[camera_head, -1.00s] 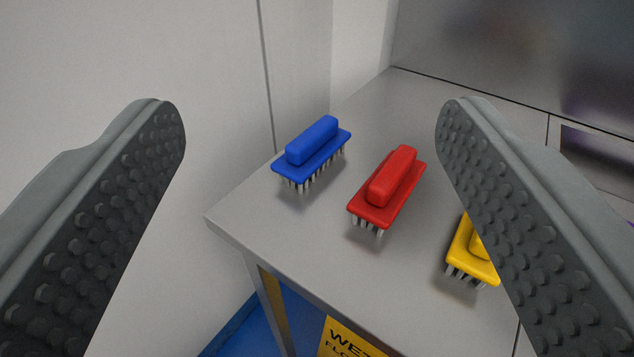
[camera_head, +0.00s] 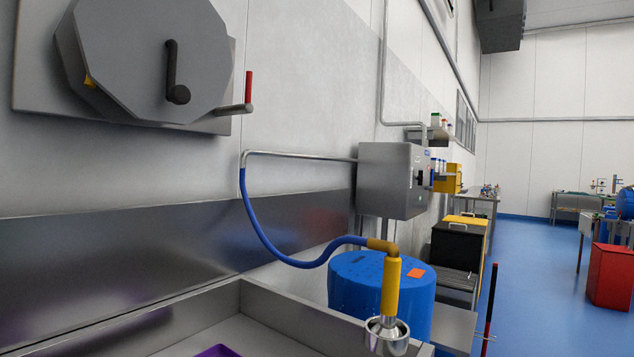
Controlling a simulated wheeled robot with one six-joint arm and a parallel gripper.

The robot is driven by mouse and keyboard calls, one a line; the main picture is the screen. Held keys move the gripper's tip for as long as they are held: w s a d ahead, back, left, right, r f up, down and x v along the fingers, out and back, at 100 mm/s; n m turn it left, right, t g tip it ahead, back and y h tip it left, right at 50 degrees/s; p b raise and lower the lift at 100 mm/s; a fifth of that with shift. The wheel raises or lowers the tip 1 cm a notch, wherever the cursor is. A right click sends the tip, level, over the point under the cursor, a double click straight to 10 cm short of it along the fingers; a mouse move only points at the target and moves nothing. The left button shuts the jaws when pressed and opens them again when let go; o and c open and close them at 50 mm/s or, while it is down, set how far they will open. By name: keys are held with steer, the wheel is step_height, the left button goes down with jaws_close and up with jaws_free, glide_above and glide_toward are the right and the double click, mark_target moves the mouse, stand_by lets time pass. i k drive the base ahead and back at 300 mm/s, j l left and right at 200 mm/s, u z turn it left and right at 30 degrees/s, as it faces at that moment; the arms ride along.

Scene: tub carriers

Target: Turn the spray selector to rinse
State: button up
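A steel box (camera_head: 385,185) is fixed to the wall near the middle of the view. Its right face carries a small dark lever or knob (camera_head: 418,178), seen at a steep angle; it may be the spray selector, and no markings or setting can be read. A thin metal pipe runs left from the box to a blue hose (camera_head: 262,235). The hose curves down to a spray head (camera_head: 390,300) with a yellow grip and a metal nozzle, above the sink corner. My gripper is not in view.
An octagonal steel plate (camera_head: 140,55) with a dark crank and a red-handled lever (camera_head: 248,88) juts from the wall at upper left. A steel sink (camera_head: 225,297) is below. A blue drum (camera_head: 352,290) stands behind the spray head. Blue floor (camera_head: 540,290) is open at right.

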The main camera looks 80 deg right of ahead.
mark_target(419, 177)
steer(key=z, duration=3)
steer(key=i+l, duration=0.4)
steer(key=i, duration=0.2)
steer(key=i+l+u, duration=0.15)
steer(key=i+l, duration=0.25)
steer(key=i, duration=0.2)
